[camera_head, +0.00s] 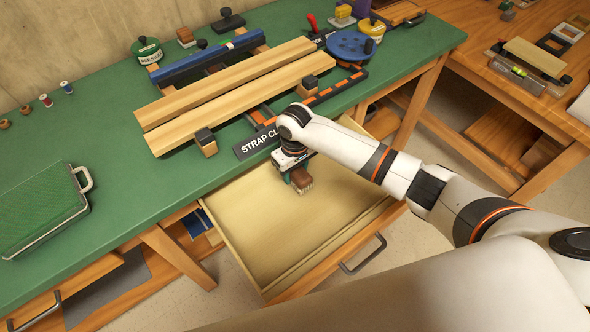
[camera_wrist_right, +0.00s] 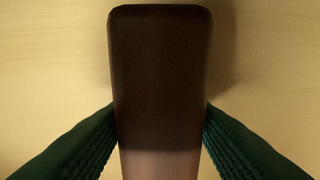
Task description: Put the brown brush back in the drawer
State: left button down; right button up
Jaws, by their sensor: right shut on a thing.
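The brown brush (camera_head: 301,179) has a brown wooden back and pale bristles that point down. My right gripper (camera_head: 296,178) is shut on it and holds it over the open drawer (camera_head: 262,222). In the right wrist view the brush's dark brown back (camera_wrist_right: 160,80) stands between the two green ribbed fingers (camera_wrist_right: 160,140), with the pale drawer floor behind it. I cannot tell whether the bristles touch the drawer floor. The drawer is pulled out from under the green bench and looks otherwise empty. My left gripper is not in view.
The green bench top (camera_head: 110,130) lies behind the drawer, with two wooden boards (camera_head: 230,85) in a strap clamp. A blue reel (camera_head: 350,45) and a green case (camera_head: 40,208) also stand there. The drawer's front handle (camera_head: 363,254) faces me.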

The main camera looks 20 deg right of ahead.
jog(key=o, duration=0.9)
jog(key=shift+f, duration=0.15)
notch_tip(320, 180, up, 12)
jog(key=shift+r+p, duration=0.2)
jog(key=shift+p, duration=0.2)
